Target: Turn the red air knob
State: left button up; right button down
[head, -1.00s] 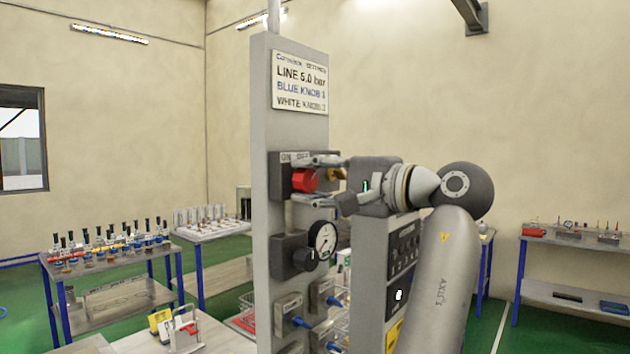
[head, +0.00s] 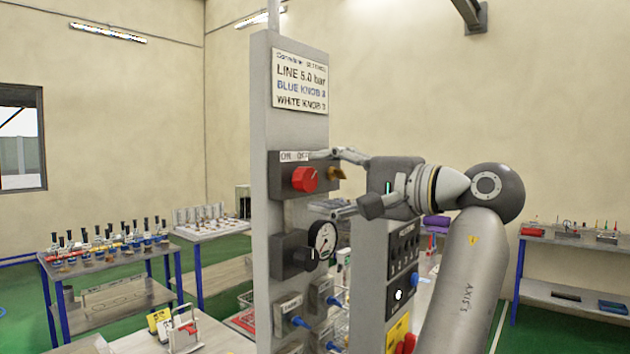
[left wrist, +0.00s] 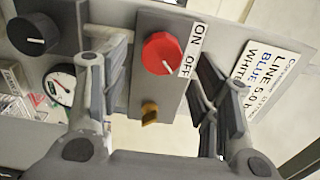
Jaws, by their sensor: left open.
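The red air knob (head: 304,179) sits on a dark grey box under an ON/OFF label on the grey panel post (head: 262,120). In the left wrist view the red knob (left wrist: 162,54) shows between the fingers, beyond the tips, with a white mark on its face. A brass fitting (head: 337,173) sticks out of the box's right side. My left gripper (head: 335,184) is open and empty, to the right of the box, its fingers spread above and below the fitting. It appears apart from the knob. My right gripper is not in view.
A pressure gauge (head: 322,238) and black knob (head: 305,257) are below the red knob. Blue knobs (head: 300,322) sit lower on the panel. A sign (head: 300,82) is above. Tables with bottles (head: 110,245) stand behind at left.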

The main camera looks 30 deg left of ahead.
pick_arm(q)
jog(key=d, duration=0.4)
jog(key=shift+s+d, duration=0.15)
jog(key=shift+s, duration=0.05)
dwell(0.3)
